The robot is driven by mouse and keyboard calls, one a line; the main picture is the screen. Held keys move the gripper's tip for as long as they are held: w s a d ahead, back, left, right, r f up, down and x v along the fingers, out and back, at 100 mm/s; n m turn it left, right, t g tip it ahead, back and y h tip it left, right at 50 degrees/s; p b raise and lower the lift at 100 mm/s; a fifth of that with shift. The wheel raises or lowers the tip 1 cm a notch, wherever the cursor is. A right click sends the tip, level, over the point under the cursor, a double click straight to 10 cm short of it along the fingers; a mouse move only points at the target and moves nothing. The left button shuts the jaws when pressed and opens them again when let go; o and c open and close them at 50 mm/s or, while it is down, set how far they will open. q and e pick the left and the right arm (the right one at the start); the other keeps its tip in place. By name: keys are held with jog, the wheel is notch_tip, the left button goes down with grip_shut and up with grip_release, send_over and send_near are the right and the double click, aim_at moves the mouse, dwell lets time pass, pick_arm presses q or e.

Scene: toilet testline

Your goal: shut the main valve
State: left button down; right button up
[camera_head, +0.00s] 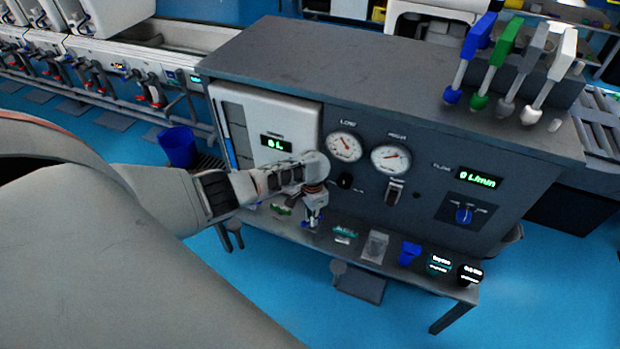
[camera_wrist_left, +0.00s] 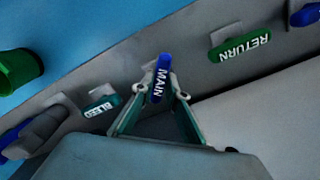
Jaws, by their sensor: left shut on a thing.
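The main valve has a blue handle (camera_wrist_left: 161,70) marked MAIN, seen in the left wrist view. My left gripper (camera_wrist_left: 157,90) is shut on this handle, with one finger on each side of it. In the head view my left gripper (camera_head: 312,206) reaches down at the front shelf of the test bench, below the white panel. There it hides most of the valve.
Gauges (camera_head: 345,147) and a flow display (camera_head: 477,178) are on the bench front. A blue bucket (camera_head: 178,147) stands on the floor at left.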

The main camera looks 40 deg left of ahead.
pick_arm(q)
jog(key=m, duration=0.5)
jog(key=shift+s+d+f+m, duration=0.1)
jog(key=shift+s+f+m, duration=0.1)
jog(key=shift+m, duration=0.1)
jog(key=m, duration=0.4)
jog(key=shift+m, duration=0.4)
jog(key=c, duration=2)
grip_release()
jog(key=shift+w, duration=0.1)
jog(key=shift+w+r, duration=0.1)
jog(key=shift+r, duration=0.05)
jog(key=shift+r, duration=0.1)
notch_tip(320, 180, up, 12)
jog(key=shift+f, duration=0.15)
